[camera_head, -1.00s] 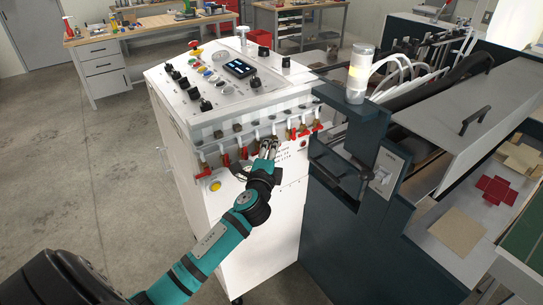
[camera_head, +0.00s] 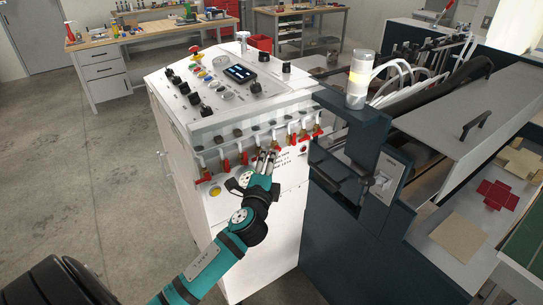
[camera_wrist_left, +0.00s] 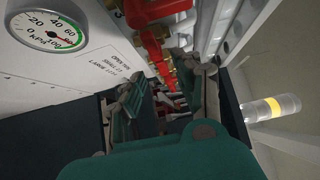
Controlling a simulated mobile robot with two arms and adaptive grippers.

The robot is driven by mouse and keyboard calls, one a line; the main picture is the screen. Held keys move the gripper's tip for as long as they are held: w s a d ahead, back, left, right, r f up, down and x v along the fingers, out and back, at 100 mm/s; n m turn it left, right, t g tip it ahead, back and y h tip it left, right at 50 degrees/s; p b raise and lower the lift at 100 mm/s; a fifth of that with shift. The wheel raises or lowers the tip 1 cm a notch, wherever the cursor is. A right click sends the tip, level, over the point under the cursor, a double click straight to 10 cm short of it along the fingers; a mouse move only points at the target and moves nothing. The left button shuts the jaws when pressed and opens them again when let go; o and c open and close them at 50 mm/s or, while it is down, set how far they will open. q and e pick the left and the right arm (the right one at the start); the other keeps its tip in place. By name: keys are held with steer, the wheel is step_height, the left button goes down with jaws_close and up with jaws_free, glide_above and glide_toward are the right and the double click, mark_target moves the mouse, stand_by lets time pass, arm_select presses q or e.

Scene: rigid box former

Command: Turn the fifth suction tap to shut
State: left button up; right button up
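A row of suction taps with red handles and brass bodies runs along the front of the white cabinet (camera_head: 262,225). Counted from the left, the fifth tap (camera_head: 273,144) seems to be the one just above my left gripper (camera_head: 267,157); the count is hard to make sure of. My right gripper is out of view.
A pressure gauge (camera_wrist_left: 46,30) and a printed label (camera_wrist_left: 112,64) are on the panel in the left wrist view. A signal lamp (camera_head: 360,78) stands on the dark machine frame (camera_head: 345,240) right of the cabinet. The floor (camera_head: 105,190) to the left is clear.

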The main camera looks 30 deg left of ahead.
arm_select(q)
steer(key=v, duration=0.8)
steer(key=shift+s, duration=0.2)
steer(key=s+d+f+n+g+h+b, duration=0.1)
steer(key=s+f+g+h, duration=0.15)
steer(key=f, duration=1.05)
steer(key=s+d+f+n+g+h+b, duration=0.1)
steer(key=s+d+f+g+b, duration=0.15)
steer(key=f, duration=1.15)
steer(key=s+d+f+n+g+h+b, duration=0.1)
steer(key=s+f+g, duration=0.15)
steer(key=f, duration=1.05)
steer(key=s+d+f+n+g+h+b, duration=0.25)
steer(key=s+f+n+g, duration=0.2)
steer(key=s+f, duration=1.35)
steer(key=s+d+f+n+g, duration=0.1)
steer(key=s+f, duration=0.3)
steer(key=s, duration=0.4)
steer(key=s+d+f+n+g, duration=0.1)
steer(key=s+f+n+g, duration=0.1)
steer(key=s+f, duration=0.3)
steer(key=s+b, duration=0.1)
steer(key=s, duration=0.2)
steer(key=shift+d+g, duration=0.4)
